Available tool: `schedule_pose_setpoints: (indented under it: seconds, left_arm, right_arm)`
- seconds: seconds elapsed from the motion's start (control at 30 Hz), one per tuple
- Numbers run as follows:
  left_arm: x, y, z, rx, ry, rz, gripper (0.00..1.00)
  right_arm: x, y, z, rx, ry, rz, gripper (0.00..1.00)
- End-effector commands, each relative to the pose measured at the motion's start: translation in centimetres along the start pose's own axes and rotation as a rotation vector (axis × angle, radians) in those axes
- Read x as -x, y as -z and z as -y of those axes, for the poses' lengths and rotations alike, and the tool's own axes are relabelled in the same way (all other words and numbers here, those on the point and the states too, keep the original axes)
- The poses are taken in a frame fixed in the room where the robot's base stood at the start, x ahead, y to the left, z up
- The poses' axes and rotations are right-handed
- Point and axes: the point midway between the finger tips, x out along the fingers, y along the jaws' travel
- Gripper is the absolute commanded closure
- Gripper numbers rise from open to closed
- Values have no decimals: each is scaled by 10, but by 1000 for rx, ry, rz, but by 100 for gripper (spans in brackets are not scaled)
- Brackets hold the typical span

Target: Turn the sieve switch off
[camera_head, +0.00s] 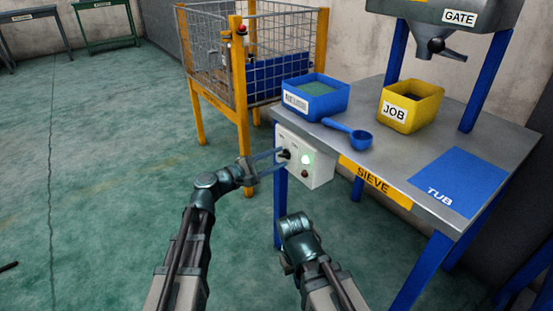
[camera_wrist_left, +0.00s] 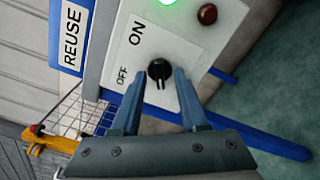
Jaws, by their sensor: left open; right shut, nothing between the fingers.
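The sieve switch is a black rotary knob (camera_wrist_left: 160,69) on a white box (camera_head: 318,171) at the sieve table's near left corner. ON and OFF are printed beside the knob; I cannot tell for certain which mark it points to. A green lamp (camera_head: 307,158) on the box is lit; the red lamp (camera_head: 304,173) below it looks dark. My left gripper (camera_head: 281,158) is open, its fingers on either side of the knob; contact is unclear. It also shows in the left wrist view (camera_wrist_left: 159,78). My right gripper (camera_head: 297,223) is shut and empty, lower, before the table.
The sieve table (camera_head: 440,145) carries a blue bin (camera_head: 316,96), a blue scoop (camera_head: 350,135), a yellow JOB bin (camera_head: 410,106) and a blue TUB mat (camera_head: 458,183). A yellow-posted mesh cage (camera_head: 240,75) stands behind.

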Motion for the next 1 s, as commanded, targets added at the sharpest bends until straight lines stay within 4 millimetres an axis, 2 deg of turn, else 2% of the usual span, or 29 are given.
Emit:
schedule_pose_setpoints:
  seconds: [0.3,0.53,1.0]
  left_arm:
    - [-2,0,0,0,0,0,58]
    - [-1,0,0,0,0,0,99]
    - [-1,0,0,-24,1,0,100]
  right_arm:
    - [0,0,0,0,0,0,100]
    - [0,0,0,0,0,0,100]
    - [0,0,0,0,0,0,100]
